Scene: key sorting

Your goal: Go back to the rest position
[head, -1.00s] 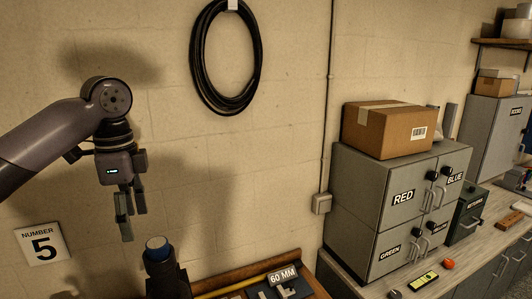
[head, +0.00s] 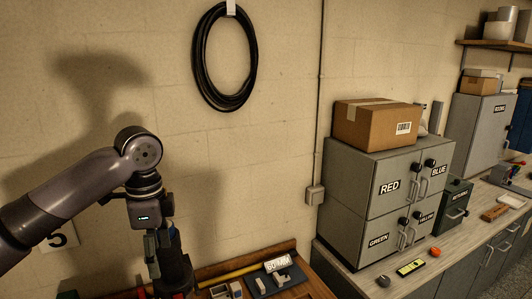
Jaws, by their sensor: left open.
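My left gripper (head: 155,262) hangs from the arm at the left, pointing down, with its fingers apart and nothing seen between them. It overlaps a dark upright object behind it, whose shape is partly hidden. It is above the left end of the wooden bench (head: 312,284). My right gripper is not in view. The grey cabinet (head: 352,185) with compartments labelled red, blue and green stands to the right, its visible doors shut, well away from the gripper.
A cardboard box (head: 375,125) sits on the cabinet. A dark green box (head: 453,206) stands beside it. A yellow-black device (head: 410,267) and an orange knob-like item (head: 435,252) lie on the counter. A black cable coil (head: 223,58) hangs on the wall.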

